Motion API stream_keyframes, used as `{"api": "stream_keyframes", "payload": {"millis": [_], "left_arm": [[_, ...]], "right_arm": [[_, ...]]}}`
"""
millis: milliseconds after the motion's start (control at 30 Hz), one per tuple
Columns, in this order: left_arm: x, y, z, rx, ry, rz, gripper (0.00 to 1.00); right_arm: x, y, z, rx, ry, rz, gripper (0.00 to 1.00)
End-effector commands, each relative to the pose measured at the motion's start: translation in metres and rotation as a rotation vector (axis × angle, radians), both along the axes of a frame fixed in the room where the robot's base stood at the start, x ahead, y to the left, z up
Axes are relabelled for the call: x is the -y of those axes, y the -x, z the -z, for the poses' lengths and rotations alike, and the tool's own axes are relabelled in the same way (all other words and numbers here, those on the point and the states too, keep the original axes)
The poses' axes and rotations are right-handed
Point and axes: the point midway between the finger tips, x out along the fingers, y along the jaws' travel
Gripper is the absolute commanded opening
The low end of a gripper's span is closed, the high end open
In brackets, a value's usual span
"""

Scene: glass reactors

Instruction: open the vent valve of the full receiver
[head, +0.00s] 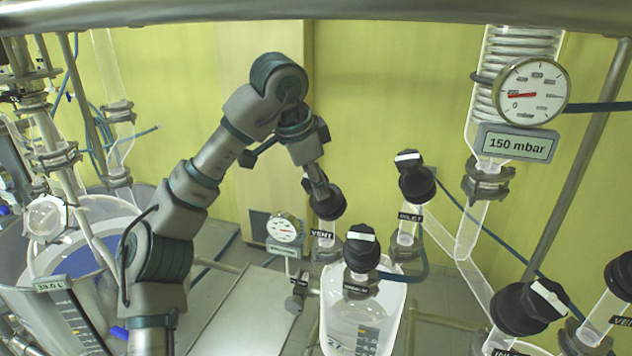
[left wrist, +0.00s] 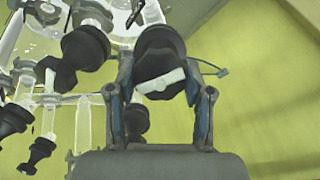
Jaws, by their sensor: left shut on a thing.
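The glass receiver (head: 362,305) stands at the lower middle of the head view, with a volume scale on its wall. Its liquid level is not clear to me. Its vent valve (head: 328,207) is a black knob above a label reading VENT. My left gripper (head: 320,188) comes down on this knob from above and is shut on it. In the left wrist view, the two fingers (left wrist: 161,80) stand on either side of the black knob (left wrist: 158,55), and its white bar (left wrist: 161,81) lies between them, slightly tilted. My right gripper is not in view.
The black inlet valve (head: 416,183) and another white-barred knob (head: 361,248) stand close to the vent valve. A second receiver's valves (head: 527,306) are at lower right. A gauge (head: 531,92) hangs above a 150 mbar sign (head: 514,144). A glass vessel (head: 60,315) is at left.

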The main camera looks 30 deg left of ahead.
Motion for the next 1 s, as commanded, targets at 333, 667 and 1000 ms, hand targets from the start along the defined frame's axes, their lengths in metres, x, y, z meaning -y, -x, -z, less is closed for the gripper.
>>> {"api": "stream_keyframes", "payload": {"millis": [333, 667, 1000], "left_arm": [[-0.001, 0.000, -0.001, 0.002, 0.000, -0.002, 0.66], [0.000, 0.001, -0.001, 0.001, 0.000, -0.001, 0.76], [-0.002, 0.019, -0.045, 0.005, -0.002, -0.004, 0.76]], "right_arm": [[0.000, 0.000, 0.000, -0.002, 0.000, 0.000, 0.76], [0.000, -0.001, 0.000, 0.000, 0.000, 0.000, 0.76], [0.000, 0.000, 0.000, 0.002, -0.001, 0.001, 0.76]]}}
